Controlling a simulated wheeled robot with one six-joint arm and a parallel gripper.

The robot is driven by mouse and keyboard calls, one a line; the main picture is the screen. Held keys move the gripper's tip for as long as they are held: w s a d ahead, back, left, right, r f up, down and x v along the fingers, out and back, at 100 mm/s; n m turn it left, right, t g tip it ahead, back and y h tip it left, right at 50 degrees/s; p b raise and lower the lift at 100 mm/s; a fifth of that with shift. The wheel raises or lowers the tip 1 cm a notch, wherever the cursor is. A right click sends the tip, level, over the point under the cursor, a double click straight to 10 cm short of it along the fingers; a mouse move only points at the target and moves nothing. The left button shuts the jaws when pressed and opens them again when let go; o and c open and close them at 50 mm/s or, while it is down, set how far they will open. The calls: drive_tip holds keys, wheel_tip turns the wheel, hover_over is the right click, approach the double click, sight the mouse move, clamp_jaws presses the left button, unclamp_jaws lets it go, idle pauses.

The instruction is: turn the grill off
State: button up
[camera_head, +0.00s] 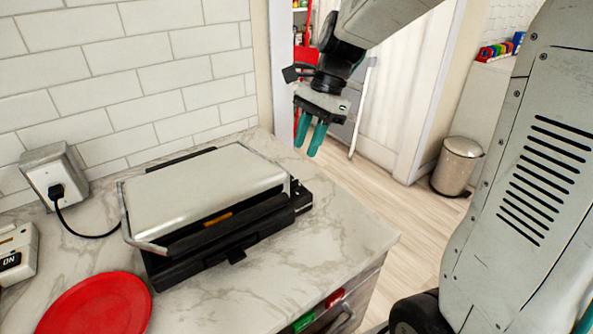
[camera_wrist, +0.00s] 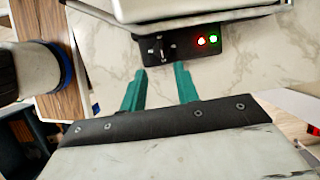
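The grill (camera_head: 205,190) is a closed contact grill with a silver lid and dark base on the marble counter. In the wrist view its lower edge and lid (camera_wrist: 165,10) show at the top. My gripper (camera_head: 309,143) hangs beyond the grill's right end. Its teal fingers are apart and empty. In the wrist view the fingertips (camera_wrist: 158,74) point at the panel just below the knob, apparently without touching it.
A red plate (camera_head: 98,305) lies in front of the grill. A device marked "ON" (camera_head: 16,252) and a wall outlet (camera_head: 56,176) with a plugged-in black cord are at the left. A bin (camera_head: 457,166) stands on the floor. The counter right of the grill is clear.

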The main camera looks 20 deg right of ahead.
sight(293, 179)
drive_tip(key=x, duration=0.7)
drive_tip(key=shift+w+a+f, duration=0.1)
drive_tip(key=shift+f, duration=0.3)
clamp_jaws()
